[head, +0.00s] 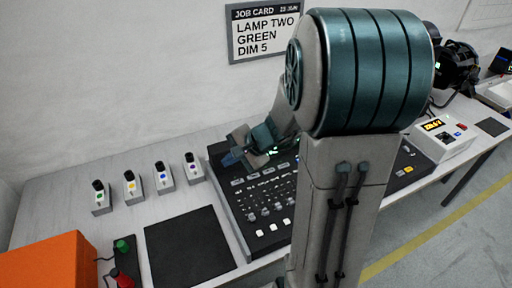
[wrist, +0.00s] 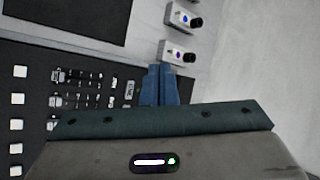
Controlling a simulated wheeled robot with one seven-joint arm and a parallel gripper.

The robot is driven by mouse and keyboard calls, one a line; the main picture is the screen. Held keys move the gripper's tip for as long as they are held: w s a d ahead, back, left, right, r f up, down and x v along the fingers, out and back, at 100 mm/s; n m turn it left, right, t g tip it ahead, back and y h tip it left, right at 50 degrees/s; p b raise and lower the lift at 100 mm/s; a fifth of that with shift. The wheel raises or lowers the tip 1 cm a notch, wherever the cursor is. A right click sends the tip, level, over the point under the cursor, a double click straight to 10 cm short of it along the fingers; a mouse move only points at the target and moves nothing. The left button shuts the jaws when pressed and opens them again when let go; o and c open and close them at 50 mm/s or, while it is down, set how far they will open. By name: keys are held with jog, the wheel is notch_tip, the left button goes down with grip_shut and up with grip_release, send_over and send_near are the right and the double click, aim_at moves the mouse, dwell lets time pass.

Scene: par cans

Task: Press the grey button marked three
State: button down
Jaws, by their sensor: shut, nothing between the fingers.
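The dark control console (head: 250,228) lies on the table, with rows of small knobs and faders and white square buttons (head: 272,226) near its front edge. White buttons (wrist: 17,98) also show along the left of the wrist view. I cannot read a number three on any button or pick out a grey one; my arm hides the console's right part in the head view. My gripper (head: 229,160) is above the console's back left corner. In the wrist view its blue fingers (wrist: 160,70) are together and empty, over the console's edge near the small boxes.
Several small grey boxes with black knobs (head: 163,178) stand left of the console. A black mat (head: 188,248), an orange box (head: 50,262) and green and red buttons (head: 122,246) are at front left. A grey box with a lit display (head: 440,134) stands right. A job card (head: 265,30) hangs on the wall.

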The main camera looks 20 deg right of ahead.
jog(key=w+d+f+m+t+h+p, duration=0.2)
jog(key=w+d+f+m+t+p, duration=0.1)
jog(key=w+d+m, duration=0.5)
jog(key=m+h+p, duration=0.2)
jog(key=m, duration=0.2)
send_over(269, 171)
notch_tip(269, 171, down, 4)
jog(key=f, duration=0.1)
jog(key=shift+s+d+r+t, duration=0.2)
jog(key=shift+s+d+t, duration=0.1)
jog(key=shift+s, duration=0.1)
jog(key=shift+f, duration=0.1)
notch_tip(269, 171, down, 8)
jog(key=b, duration=0.5)
jog(key=shift+r, duration=0.2)
jog(key=shift+f+b, duration=0.5)
jog(key=shift+b, duration=0.4)
jog(key=shift+f+b, duration=0.2)
jog(key=shift+b, duration=0.1)
jog(key=shift+f+b, duration=0.25)
jog(key=shift+b, duration=0.35)
